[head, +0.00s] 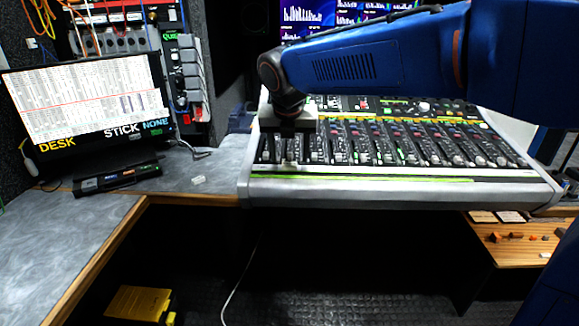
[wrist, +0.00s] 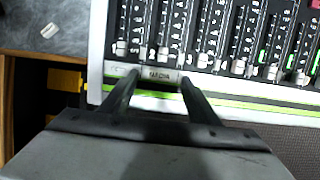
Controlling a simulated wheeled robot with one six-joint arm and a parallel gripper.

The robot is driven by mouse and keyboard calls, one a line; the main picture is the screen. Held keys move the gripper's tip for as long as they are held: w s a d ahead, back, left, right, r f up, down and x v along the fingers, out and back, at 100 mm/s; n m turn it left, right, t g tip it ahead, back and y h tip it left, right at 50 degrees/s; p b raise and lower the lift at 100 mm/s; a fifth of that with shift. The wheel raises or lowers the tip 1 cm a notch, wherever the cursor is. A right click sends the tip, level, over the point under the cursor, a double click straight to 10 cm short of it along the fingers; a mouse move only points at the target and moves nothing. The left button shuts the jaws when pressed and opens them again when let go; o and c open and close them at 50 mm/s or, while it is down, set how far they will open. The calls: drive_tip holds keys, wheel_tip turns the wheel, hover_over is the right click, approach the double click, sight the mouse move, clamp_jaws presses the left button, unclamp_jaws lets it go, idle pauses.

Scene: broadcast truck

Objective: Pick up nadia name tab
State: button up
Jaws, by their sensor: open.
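The nadia name tab (wrist: 160,76) is a small pale label with dark blurred lettering that looks like NADIA. It lies on the light strip along the front edge of the mixing console (head: 400,190), below the faders. My gripper (wrist: 159,80) is open in the wrist view, with one dark finger at each end of the tab. I cannot tell whether the fingers touch it. In the head view my gripper (head: 288,150) points down over the console's left end, and I cannot make out the tab there.
A small white piece (head: 198,180) lies on the grey desk left of the console. A monitor (head: 85,105) and a dark box (head: 117,177) stand farther left. Fader caps stand close beside my fingers. A yellow case (head: 138,303) is on the floor.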

sight(290, 166)
drive_tip(key=x, duration=0.2)
drive_tip(key=shift+w+f, duration=0.15)
drive_tip(key=shift+f, duration=0.1)
drive_tip(key=c, duration=1.1)
drive_tip(key=shift+r, duration=0.15)
